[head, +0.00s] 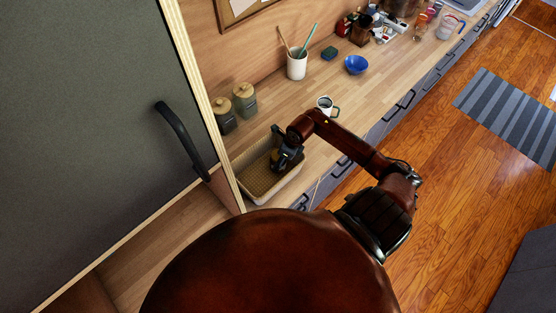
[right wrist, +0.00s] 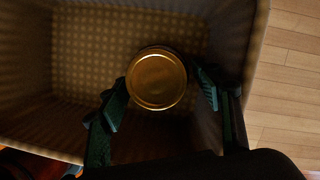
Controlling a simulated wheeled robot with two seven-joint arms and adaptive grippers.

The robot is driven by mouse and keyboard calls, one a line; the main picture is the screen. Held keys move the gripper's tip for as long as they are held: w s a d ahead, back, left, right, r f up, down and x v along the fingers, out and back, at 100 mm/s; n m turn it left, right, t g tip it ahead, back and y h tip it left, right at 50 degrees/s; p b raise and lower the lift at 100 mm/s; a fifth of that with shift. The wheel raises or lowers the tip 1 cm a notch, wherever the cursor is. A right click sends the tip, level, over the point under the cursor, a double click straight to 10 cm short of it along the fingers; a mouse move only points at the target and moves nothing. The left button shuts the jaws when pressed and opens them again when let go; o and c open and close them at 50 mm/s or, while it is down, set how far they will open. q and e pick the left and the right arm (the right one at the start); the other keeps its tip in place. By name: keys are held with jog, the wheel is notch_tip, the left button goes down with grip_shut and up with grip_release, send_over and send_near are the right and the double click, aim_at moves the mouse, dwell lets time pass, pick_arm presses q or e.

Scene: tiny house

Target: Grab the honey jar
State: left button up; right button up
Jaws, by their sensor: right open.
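The honey jar shows in the right wrist view as a round golden lid (right wrist: 157,80), seen from above. It stands inside a woven basket (right wrist: 75,45) with a light rim. My right gripper (right wrist: 163,92) is open, with one finger on each side of the lid. I cannot tell whether either finger touches the jar, and its body is mostly hidden below the lid. In the head view my right gripper (head: 283,160) reaches down into the basket (head: 253,182) on the counter and mostly covers the jar. My left gripper is not in view.
Two lidded canisters (head: 244,99) stand behind the basket. A mug (head: 326,105) stands close to my right arm. A utensil holder (head: 297,65) and a blue bowl (head: 356,64) are farther along the counter. A large grey door (head: 100,110) fills the left.

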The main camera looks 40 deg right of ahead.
jog(key=shift+p+x, duration=0.4)
jog(key=shift+x, duration=1.35)
jog(key=shift+c, duration=0.5)
jog(key=c, duration=1.1)
jog(key=shift+w+r, duration=0.1)
jog(key=shift+c, duration=0.7)
jog(key=shift+r, duration=0.1)
